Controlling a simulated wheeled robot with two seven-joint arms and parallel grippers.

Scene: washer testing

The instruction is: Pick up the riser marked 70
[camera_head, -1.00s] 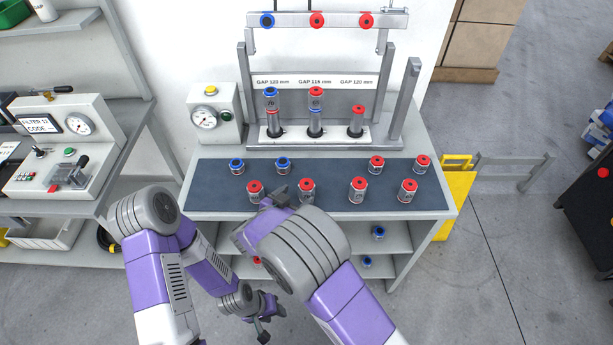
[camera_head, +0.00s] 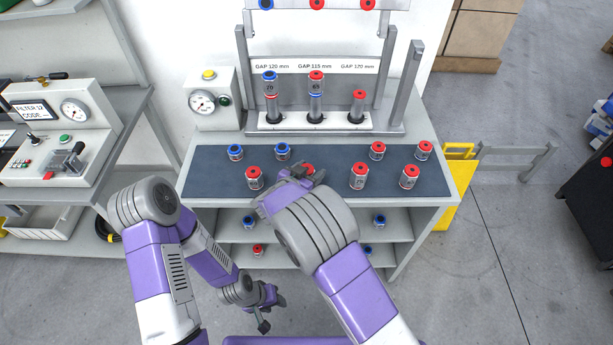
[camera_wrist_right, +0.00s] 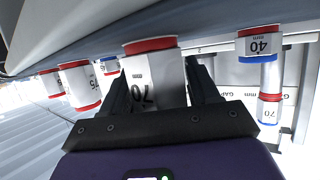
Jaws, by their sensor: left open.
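The riser marked 70 (camera_wrist_right: 152,75) shows in the right wrist view, white with a red end ring and its number upside down. In the head view its red top (camera_head: 308,168) stands in the front row on the dark mat, mostly hidden by my right gripper (camera_head: 300,174). The right wrist view shows that gripper's two black fingers (camera_wrist_right: 162,92) apart, one on each side of the riser; contact is not clear. My left gripper (camera_head: 264,308) is open and empty, low in front of the bench.
Other red-topped risers (camera_head: 254,178) (camera_head: 359,176) stand beside it, with blue-topped risers (camera_head: 283,151) behind. The gauge fixture (camera_head: 314,122) holds loaded posts, one bearing another riser marked 70 (camera_head: 270,87). Shelves (camera_head: 340,225) lie below the bench top.

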